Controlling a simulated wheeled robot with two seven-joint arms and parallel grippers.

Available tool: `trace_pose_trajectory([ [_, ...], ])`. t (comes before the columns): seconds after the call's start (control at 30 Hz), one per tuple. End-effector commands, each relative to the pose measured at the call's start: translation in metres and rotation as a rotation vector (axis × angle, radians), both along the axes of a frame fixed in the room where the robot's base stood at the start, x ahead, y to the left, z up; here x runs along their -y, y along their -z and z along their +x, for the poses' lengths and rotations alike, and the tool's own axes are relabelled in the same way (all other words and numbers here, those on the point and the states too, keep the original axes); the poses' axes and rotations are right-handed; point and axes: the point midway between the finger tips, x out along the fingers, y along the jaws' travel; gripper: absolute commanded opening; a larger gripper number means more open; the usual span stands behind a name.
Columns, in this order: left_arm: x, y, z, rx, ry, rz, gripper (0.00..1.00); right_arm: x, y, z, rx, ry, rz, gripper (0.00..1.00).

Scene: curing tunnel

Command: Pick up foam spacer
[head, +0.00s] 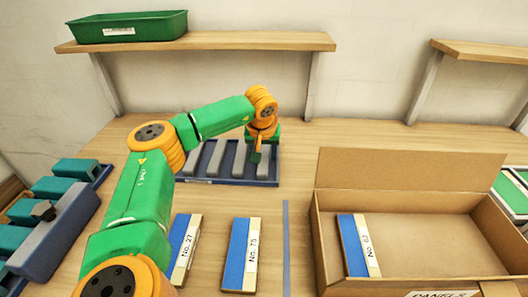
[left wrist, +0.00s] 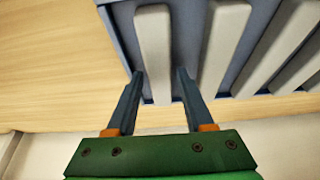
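Several long grey foam spacers lie side by side in a blue tray (head: 228,183) at the back middle of the table. One foam spacer (head: 216,157) shows left of my left gripper (head: 256,157), which points down over the right part of the tray. In the left wrist view the two fingers of my left gripper (left wrist: 160,73) are apart, with the near end of a foam spacer (left wrist: 154,45) showing between them. A gap shows at the right finger; whether the left finger touches, I cannot tell. My right gripper is not in view.
Blue-and-white panels (head: 241,255) lie on the table in front of the tray. An open cardboard box (head: 410,201) with a panel (head: 358,246) stands at the right. A blue rack (head: 65,230) with teal blocks stands at the left. A shelf (head: 230,41) hangs behind with a green bin (head: 128,27).

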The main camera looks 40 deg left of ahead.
Motion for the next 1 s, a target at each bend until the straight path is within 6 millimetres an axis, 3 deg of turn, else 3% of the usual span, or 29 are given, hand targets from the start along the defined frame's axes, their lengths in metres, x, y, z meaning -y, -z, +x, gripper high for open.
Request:
trace_pose_trajectory([
  [0.03,0.0,0.0,0.0,0.0,0.0,0.0,0.42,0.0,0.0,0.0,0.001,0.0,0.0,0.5],
  [0.2,0.0,0.0,0.0,0.0,0.0,0.0,0.0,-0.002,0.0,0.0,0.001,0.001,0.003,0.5],
  [0.57,0.0,-0.007,0.0,0.001,-0.001,0.0,0.0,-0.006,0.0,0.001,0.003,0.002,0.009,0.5],
  [0.73,0.004,-0.037,-0.001,0.004,0.002,-0.001,0.0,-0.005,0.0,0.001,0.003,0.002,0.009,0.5],
  [0.93,0.042,-0.091,-0.027,0.008,0.007,0.002,0.0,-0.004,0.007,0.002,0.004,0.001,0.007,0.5],
  [1.0,0.06,-0.097,-0.04,0.006,0.01,0.003,0.0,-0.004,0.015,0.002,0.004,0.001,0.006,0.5],
])
